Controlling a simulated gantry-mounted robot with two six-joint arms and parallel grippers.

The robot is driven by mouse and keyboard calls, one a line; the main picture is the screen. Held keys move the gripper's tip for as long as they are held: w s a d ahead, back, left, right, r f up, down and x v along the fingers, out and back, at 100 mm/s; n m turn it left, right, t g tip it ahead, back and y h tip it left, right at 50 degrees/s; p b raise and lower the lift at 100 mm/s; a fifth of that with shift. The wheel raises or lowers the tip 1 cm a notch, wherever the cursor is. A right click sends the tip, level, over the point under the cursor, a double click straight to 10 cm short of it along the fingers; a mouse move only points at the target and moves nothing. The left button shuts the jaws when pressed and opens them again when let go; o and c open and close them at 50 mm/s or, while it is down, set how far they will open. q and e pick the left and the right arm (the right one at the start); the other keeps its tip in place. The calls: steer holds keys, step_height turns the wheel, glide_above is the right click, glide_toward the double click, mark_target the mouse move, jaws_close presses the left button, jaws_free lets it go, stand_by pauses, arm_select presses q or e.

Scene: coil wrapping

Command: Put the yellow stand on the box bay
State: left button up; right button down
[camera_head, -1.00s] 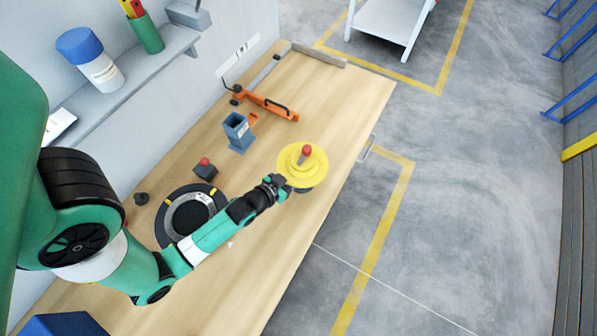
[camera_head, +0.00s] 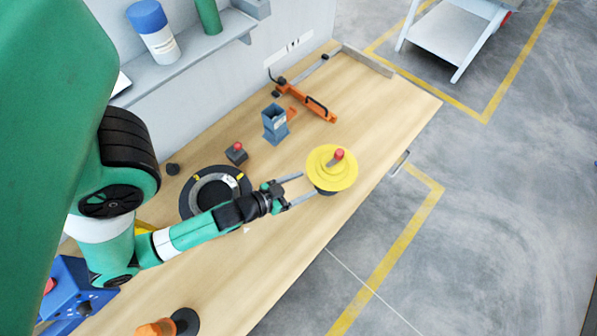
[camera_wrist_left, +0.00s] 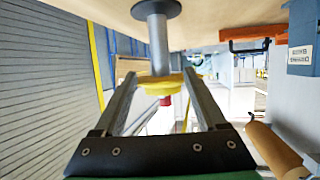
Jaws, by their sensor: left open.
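The yellow stand (camera_head: 322,178) stands upright on the wooden table near its right edge, with a red knob on top. In the left wrist view the scene appears upside down; the stand's grey post (camera_wrist_left: 158,45) and dark base show above its yellow disc. My left gripper (camera_head: 307,185) is open, its fingers pointing at the stand from the left, tips close to the disc. In the left wrist view the stand lies between the two fingers; I cannot tell whether they touch it. I cannot tell which place is the box bay. My right gripper is not in view.
A black ring (camera_head: 187,204) with yellow marks lies left of my gripper. A small red-button box (camera_head: 236,155), a blue-grey holder (camera_head: 275,125) and an orange tool (camera_head: 320,108) stand farther back. A blue box (camera_head: 70,300) is at lower left.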

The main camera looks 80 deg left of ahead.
arm_select(q)
steer(key=shift+v, duration=0.95)
steer(key=shift+w, duration=0.1)
